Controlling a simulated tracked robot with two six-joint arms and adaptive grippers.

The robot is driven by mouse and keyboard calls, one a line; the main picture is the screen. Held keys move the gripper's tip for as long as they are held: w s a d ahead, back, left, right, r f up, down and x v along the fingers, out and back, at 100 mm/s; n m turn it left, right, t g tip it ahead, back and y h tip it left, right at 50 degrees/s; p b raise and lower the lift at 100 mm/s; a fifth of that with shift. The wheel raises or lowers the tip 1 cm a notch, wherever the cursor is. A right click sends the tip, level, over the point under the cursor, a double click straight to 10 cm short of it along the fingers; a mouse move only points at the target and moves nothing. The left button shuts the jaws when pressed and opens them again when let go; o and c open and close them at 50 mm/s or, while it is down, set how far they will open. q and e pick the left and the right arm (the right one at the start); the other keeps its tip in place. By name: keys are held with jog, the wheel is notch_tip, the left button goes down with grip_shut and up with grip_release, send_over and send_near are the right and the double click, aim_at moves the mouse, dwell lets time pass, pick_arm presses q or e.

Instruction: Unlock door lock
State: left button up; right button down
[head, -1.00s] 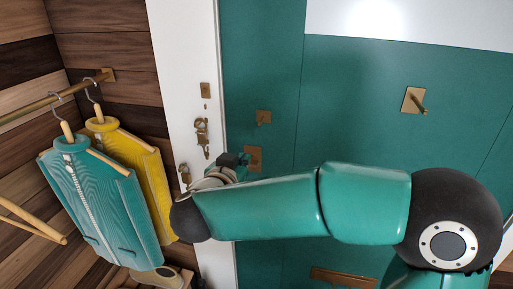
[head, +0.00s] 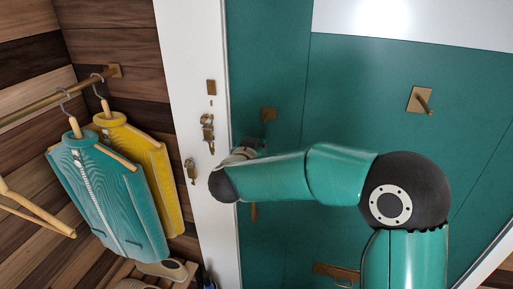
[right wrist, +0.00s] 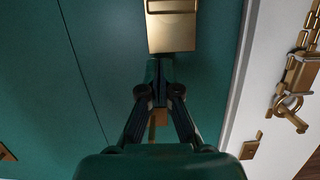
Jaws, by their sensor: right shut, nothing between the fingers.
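The teal door (head: 360,130) is shut beside its white frame (head: 190,50). A small brass piece (right wrist: 158,118) shows between the finger links, mostly covered. My left gripper is out of view.
A brass chain latch (head: 207,128) and other brass fittings are on the white frame. A hook (head: 420,100) sticks out of the door at right. Teal (head: 105,200) and yellow (head: 150,165) garments hang from a rail at left.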

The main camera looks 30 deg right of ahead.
jog(key=shift+a+f, duration=0.15)
jog(key=shift+f, duration=1.85)
